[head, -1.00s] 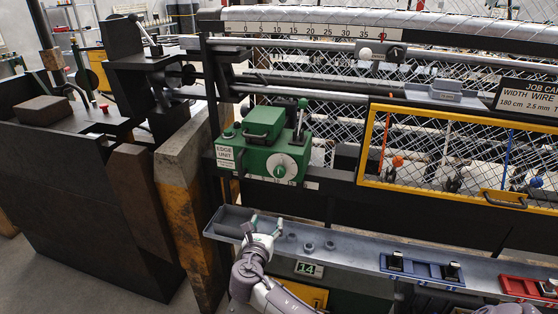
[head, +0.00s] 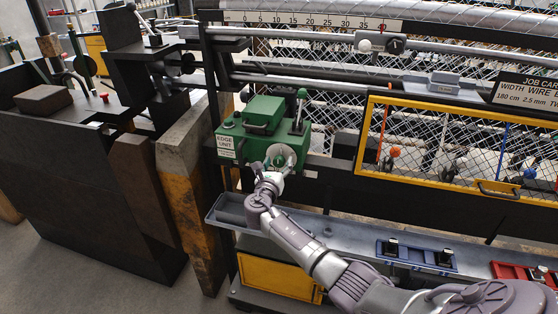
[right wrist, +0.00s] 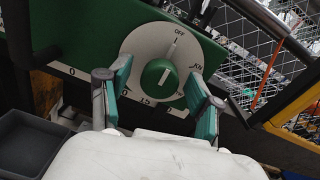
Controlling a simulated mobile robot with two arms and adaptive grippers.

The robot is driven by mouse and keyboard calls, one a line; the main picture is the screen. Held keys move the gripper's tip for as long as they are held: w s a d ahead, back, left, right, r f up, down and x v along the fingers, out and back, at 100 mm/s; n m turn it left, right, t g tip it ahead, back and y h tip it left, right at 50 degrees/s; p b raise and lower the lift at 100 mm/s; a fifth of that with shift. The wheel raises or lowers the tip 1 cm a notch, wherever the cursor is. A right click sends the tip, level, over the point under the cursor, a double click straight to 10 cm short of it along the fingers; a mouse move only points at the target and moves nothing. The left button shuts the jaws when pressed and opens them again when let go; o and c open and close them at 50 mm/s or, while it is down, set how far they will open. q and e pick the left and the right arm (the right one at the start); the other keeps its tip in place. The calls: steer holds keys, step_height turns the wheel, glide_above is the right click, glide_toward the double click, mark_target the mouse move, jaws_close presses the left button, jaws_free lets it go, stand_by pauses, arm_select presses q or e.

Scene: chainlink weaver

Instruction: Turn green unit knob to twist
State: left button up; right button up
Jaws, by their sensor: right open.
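The green edge unit (head: 230,130) is mounted on the machine's front rail, left of centre in the head view. Its round white dial (head: 290,153) carries a green knob, which shows clearly in the right wrist view (right wrist: 155,80). The knob's white line points up toward the OFF mark; a KN label is on the dial's right, and lower lettering is partly hidden. My right gripper (head: 271,177) is just in front of the dial. In the right wrist view its open fingers (right wrist: 160,74) stand either side of the knob, with gaps visible. My left gripper is not in view.
A grey tray (head: 345,238) runs below the unit, with blue (head: 415,257) and red (head: 510,270) holders. A lever (head: 300,108) rises at the unit's right. A yellow-framed mesh guard (head: 365,140) is to the right, a rusty post (head: 185,190) to the left.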

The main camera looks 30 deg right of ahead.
steer(key=shift+w+d, duration=0.4)
